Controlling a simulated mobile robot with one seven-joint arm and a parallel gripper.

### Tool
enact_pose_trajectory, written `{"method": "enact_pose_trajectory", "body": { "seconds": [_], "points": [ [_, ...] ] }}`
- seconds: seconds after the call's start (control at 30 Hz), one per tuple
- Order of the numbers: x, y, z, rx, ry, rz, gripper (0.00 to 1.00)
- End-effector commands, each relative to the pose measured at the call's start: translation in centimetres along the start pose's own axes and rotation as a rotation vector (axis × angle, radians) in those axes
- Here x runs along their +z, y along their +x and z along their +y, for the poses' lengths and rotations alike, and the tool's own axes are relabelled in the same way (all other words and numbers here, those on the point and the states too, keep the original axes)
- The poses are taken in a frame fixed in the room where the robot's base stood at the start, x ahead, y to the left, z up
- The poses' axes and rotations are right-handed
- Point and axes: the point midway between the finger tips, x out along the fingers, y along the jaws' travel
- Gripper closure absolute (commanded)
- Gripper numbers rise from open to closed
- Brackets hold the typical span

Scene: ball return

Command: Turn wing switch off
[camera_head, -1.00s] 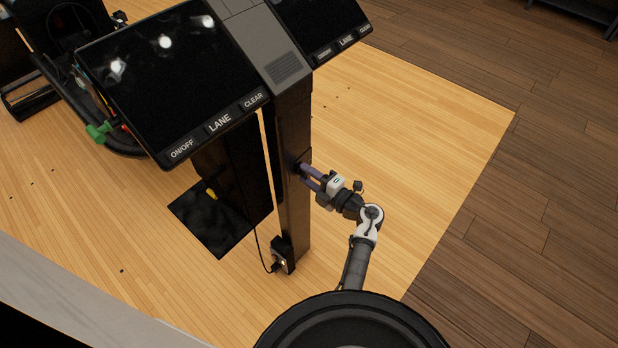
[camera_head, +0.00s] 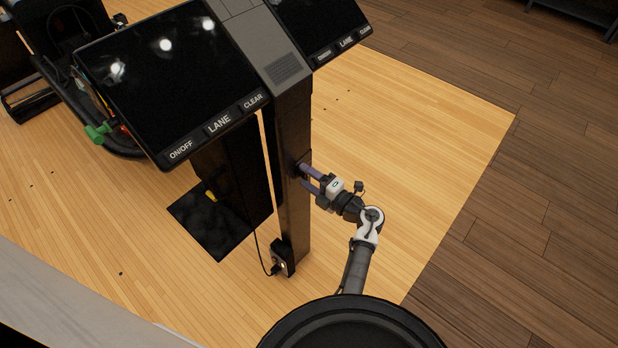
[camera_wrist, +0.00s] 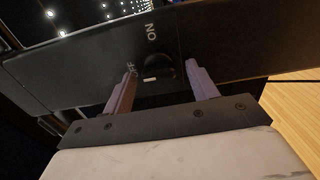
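The wing switch (camera_wrist: 160,73) is a small dark knob on the black post. It shows in the wrist view between my fingers, with a pale mark at its lower left. An "ON" label is above it and a partly covered label, possibly "OFF", is by my left finger. My gripper (camera_head: 304,176) is open, its two purple fingers reaching to the post's right side. In the wrist view the fingers stand apart on either side of the knob, with visible gaps. The switch is too small to make out in the head view.
The black post (camera_head: 294,220) carries two screens; the larger one (camera_head: 170,75) has ON/OFF, LANE and CLEAR buttons. A plug box (camera_head: 283,258) with a cable sits low on the post. A ball rack with a green item (camera_head: 98,132) is at left. Floor right of my arm is clear.

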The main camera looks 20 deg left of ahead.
Motion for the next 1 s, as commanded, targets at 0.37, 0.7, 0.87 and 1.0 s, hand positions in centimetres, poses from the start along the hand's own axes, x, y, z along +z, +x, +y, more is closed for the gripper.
{"method": "enact_pose_trajectory", "body": {
  "seconds": [0.37, 0.7, 0.87, 1.0],
  "points": [
    [0.1, -1.4, -0.1, 0.001, 0.0, -0.003, 0.42],
    [0.1, -8.9, -0.2, 0.0, -0.001, -0.005, 0.42],
    [0.1, -11.8, -0.1, 0.0, 0.0, -0.003, 0.42],
    [0.1, -13.3, -0.1, 0.0, 0.0, -0.003, 0.42]
  ]
}}
